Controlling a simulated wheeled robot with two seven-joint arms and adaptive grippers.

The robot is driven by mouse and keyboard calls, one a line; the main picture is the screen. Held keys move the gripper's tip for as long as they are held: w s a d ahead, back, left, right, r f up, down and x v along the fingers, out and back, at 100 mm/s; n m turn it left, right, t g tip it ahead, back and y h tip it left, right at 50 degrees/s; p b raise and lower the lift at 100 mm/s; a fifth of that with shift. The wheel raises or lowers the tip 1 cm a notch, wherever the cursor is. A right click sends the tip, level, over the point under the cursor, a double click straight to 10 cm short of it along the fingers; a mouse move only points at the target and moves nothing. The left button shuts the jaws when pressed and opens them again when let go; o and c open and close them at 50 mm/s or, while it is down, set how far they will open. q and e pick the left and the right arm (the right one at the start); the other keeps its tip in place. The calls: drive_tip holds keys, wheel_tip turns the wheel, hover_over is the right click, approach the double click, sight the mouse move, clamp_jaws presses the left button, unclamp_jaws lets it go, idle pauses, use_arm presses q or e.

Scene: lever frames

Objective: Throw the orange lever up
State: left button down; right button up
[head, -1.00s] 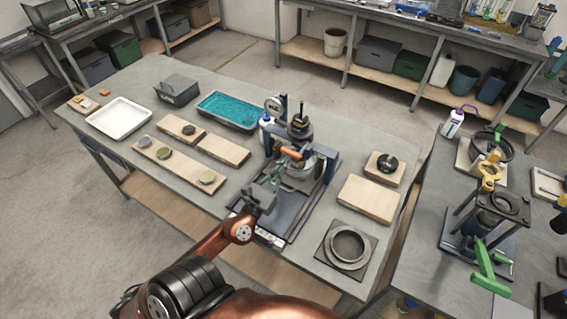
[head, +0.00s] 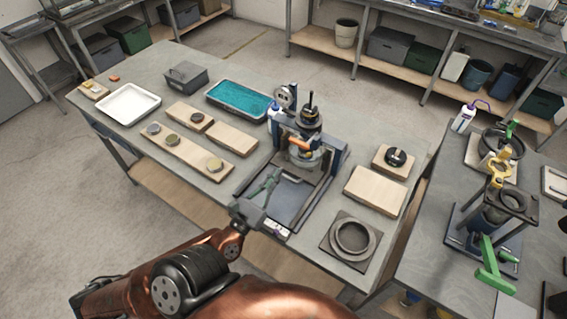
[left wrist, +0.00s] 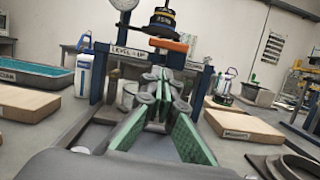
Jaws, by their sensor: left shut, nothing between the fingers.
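The orange lever (head: 300,144) is a short bar on the front of the dark press-like frame (head: 338,160) on the main table. In the left wrist view the orange lever (left wrist: 165,43) lies nearly level, dipping slightly right, in front of a dark round weight. A white sign (left wrist: 128,54) beside it seems to read "LEVEL - UP". My left gripper (head: 274,175), with green-padded fingers, is shut and empty over the frame's base plate, on the near side of the lever and apart from it. It also shows in the left wrist view (left wrist: 158,82). My right gripper is out of view.
A second table with green-handled devices stands far right.

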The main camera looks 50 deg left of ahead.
use_arm(q)
drive_tip(key=shift+v, duration=1.1)
